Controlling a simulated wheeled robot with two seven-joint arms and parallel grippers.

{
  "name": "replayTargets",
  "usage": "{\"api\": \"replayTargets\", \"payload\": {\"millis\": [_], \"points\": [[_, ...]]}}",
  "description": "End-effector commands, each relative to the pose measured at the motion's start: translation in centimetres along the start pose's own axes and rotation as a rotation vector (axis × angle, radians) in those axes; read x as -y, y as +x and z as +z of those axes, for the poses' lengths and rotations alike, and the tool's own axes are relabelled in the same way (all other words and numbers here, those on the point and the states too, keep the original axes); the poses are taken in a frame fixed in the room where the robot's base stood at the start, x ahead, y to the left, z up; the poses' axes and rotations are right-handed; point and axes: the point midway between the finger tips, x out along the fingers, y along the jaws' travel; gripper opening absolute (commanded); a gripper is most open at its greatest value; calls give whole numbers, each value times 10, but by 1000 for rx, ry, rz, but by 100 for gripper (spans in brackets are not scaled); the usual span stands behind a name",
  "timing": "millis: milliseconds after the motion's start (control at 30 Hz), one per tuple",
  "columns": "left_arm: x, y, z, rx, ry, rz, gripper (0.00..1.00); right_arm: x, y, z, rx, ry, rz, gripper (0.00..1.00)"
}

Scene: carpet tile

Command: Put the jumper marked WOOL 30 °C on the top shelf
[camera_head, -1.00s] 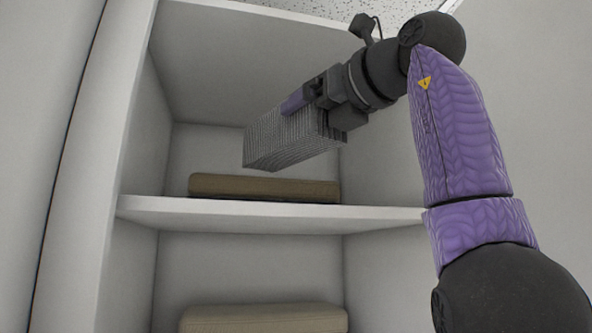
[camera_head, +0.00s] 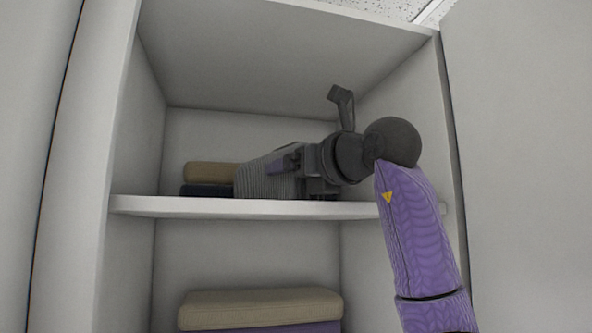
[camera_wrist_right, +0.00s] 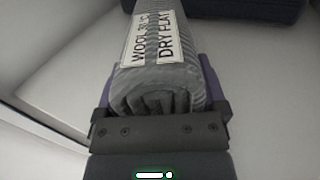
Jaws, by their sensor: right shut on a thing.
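The grey ribbed jumper (camera_head: 262,180) is folded and sits inside the upper compartment, low over the top shelf (camera_head: 240,208). Its bottom is level with the board's front edge, and I cannot tell whether it rests on the board. In the right wrist view the jumper (camera_wrist_right: 158,82) carries a white label (camera_wrist_right: 150,38) reading WOOL 30 °C, DRY FLAT. My right gripper (camera_head: 285,166) is shut on its near end, with one purple finger on each side of it in the wrist view (camera_wrist_right: 160,92). My left gripper is not in view.
A beige folded garment (camera_head: 208,172) lies on a dark blue one (camera_head: 206,190) just left of the jumper. Below the shelf, another beige garment (camera_head: 260,308) lies on a purple one (camera_head: 300,328). The cabinet's side walls (camera_head: 135,130) flank the compartment. Space above the garments is clear.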

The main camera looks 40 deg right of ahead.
Motion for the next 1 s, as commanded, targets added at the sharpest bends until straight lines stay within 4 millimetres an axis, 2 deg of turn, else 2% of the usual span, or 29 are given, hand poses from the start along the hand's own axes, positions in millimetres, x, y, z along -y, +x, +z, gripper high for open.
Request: {"api": "replayTargets", "payload": {"millis": [333, 367, 400, 700, 867, 1000], "points": [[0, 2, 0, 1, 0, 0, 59, 0, 0, -3, 4, 0, 2, 0], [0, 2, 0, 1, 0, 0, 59, 0, 0, -4, 2, -1, 2, 93], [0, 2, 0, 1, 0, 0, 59, 0, 0, -3, 2, -1, 2, 100], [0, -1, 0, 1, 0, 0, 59, 0, -1, 2, 3, 0, 1, 100], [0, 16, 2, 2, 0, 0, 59, 0, -30, -3, 8, -1, 1, 100], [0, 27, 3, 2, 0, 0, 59, 0, -62, -2, 8, 0, 1, 100]]}}
